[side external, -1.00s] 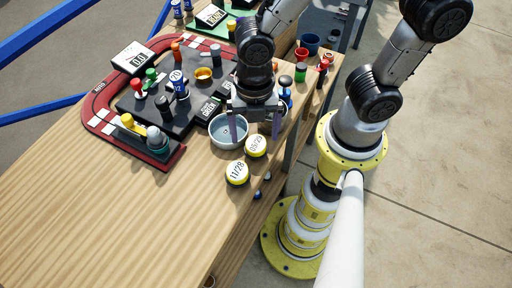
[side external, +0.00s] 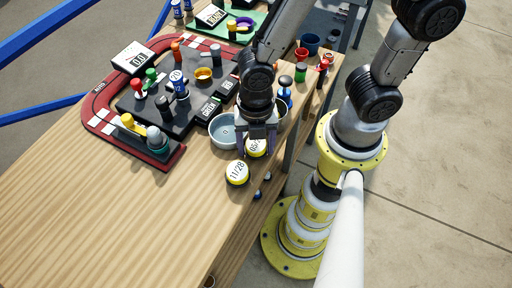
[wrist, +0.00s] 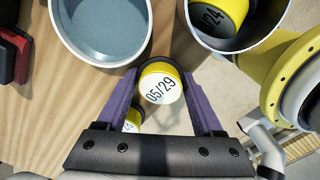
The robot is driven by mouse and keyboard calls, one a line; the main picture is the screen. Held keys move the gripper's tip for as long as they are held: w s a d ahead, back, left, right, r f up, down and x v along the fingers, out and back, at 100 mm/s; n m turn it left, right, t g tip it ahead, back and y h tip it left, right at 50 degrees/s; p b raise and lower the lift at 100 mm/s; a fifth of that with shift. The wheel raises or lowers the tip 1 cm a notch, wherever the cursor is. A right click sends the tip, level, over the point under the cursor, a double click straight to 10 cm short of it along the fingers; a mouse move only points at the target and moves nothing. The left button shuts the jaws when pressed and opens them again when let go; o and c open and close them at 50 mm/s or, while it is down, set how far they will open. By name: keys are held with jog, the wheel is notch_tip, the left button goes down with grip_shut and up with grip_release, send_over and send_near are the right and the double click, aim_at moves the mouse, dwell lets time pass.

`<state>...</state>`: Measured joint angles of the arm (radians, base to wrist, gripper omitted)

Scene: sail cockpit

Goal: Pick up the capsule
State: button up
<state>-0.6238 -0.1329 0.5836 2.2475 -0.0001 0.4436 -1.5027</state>
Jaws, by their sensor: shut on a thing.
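A yellow capsule with a white face marked 05/29 (wrist: 160,84) sits between the two purple fingers of my gripper (wrist: 162,72) in the wrist view. The jaws are shut on it. In the side view my gripper (side external: 258,142) hides part of this capsule (side external: 254,147), at the table's right edge. A second capsule marked 11/28 (side external: 237,173) stands just in front of it. It shows partly behind the left finger in the wrist view (wrist: 132,122). I cannot tell whether the held capsule is off the table.
A pale blue-grey bowl (side external: 222,138) is close left of my gripper. Another bowl (wrist: 207,42), behind it, holds a yellow capsule marked 24 (wrist: 217,15). A black control panel (side external: 160,115) with knobs stands further left. The front wooden tabletop (side external: 110,215) is clear.

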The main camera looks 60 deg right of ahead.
jog(key=shift+c, duration=1.2)
jog(key=shift+r, duration=0.15)
